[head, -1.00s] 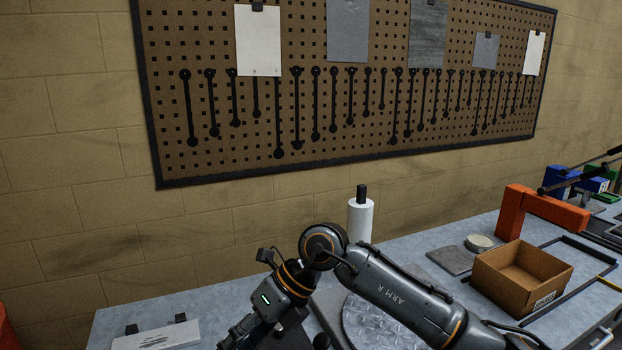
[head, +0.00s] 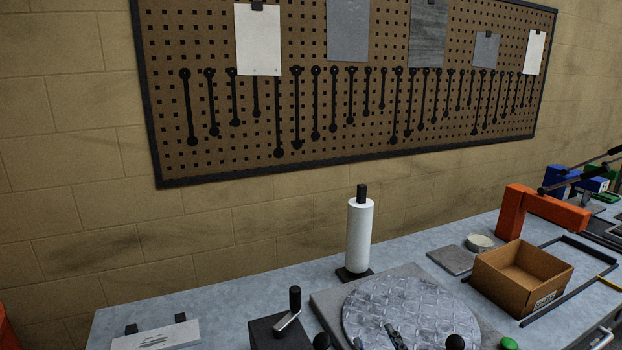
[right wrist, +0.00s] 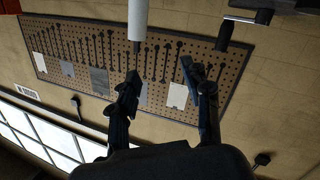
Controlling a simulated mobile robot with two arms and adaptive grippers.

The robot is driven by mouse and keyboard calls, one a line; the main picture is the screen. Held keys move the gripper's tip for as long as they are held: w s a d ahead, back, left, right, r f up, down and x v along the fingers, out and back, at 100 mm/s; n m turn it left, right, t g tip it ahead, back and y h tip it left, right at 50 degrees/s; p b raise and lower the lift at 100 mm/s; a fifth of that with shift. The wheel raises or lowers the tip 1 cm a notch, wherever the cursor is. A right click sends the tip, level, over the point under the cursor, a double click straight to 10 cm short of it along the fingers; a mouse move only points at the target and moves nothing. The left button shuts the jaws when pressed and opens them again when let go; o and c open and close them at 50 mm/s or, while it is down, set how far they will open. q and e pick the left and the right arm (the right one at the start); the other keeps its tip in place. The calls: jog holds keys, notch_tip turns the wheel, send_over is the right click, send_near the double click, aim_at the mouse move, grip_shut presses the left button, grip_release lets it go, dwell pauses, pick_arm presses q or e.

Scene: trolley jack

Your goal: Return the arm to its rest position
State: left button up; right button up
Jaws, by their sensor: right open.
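My right gripper (head: 377,340) shows only as dark fingertips at the bottom edge of the head view, in front of the round diamond-patterned metal plate (head: 400,305). The rest of my right arm is out of that view. In the right wrist view, which is upside down, the right gripper (right wrist: 160,78) has its two fingers spread with nothing between them. The pegboard (right wrist: 135,62) lies beyond the fingers, well apart from them. My left gripper is in neither view.
A white paper roll (head: 359,235) stands behind the plate. A black box with a lever (head: 288,312) is left of it. A cardboard box (head: 522,275) and an orange frame (head: 512,212) stand at right.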

jog(key=s+d+f+m+g+h, duration=0.1)
jog(key=s+d+f+m+g, duration=0.2)
jog(key=s+f, duration=0.35)
jog(key=s+d+f+g+h, duration=0.1)
jog(key=s+d+f+g, duration=0.3)
jog(key=f, duration=0.3)
jog(key=s+d+f+g, duration=0.1)
jog(key=s+f+g, duration=0.2)
jog(key=s, duration=0.5)
jog(key=s+d+f+g, duration=0.1)
jog(key=s+f+g, duration=0.2)
jog(key=s, duration=0.5)
notch_tip(320, 180, down, 26)
jog(key=s+g, duration=0.2)
jog(key=s+d+f, duration=0.2)
jog(key=s+f, duration=1.4)
jog(key=shift+s+d+g, duration=0.2)
jog(key=shift+s+g, duration=0.15)
jog(key=shift+g, duration=0.05)
